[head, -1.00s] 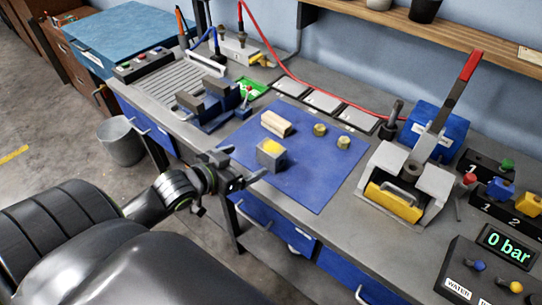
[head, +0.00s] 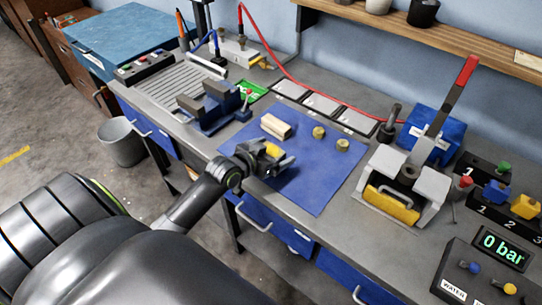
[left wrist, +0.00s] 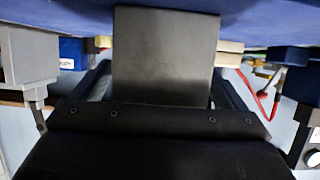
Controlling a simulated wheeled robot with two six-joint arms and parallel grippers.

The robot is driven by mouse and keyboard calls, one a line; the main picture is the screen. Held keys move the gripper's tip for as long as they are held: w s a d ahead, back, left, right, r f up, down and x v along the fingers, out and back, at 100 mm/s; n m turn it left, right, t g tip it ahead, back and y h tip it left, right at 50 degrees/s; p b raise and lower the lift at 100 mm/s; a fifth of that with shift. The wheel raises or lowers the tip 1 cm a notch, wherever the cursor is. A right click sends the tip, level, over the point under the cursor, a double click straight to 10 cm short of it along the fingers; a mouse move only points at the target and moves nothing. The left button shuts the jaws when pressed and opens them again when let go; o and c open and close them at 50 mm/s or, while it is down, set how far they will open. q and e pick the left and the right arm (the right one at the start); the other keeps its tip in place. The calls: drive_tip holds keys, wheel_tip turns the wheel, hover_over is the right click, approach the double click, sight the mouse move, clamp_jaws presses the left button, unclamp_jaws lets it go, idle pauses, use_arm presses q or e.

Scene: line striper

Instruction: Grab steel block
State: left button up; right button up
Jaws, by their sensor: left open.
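The steel block is mostly hidden behind my left gripper in the head view. In the left wrist view a plain grey face of the block (left wrist: 165,58) fills the middle, between the two dark fingers. My left gripper (head: 279,162) is open, with its fingers on either side of the block. I cannot tell whether either finger touches it. The block seems to stand on the mat. My right gripper is in neither view.
A pale wooden block (head: 276,126) lies just behind on the mat, with two brass pieces (head: 318,132) to its right. A blue-and-grey vise (head: 212,105) stands to the left. A lever press (head: 405,180) stands right. The mat's front right is clear.

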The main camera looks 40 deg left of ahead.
use_arm(q)
drive_tip(key=shift+w+f, duration=0.25)
drive_tip(key=shift+w, duration=0.25)
drive_tip(key=shift+c, duration=0.4)
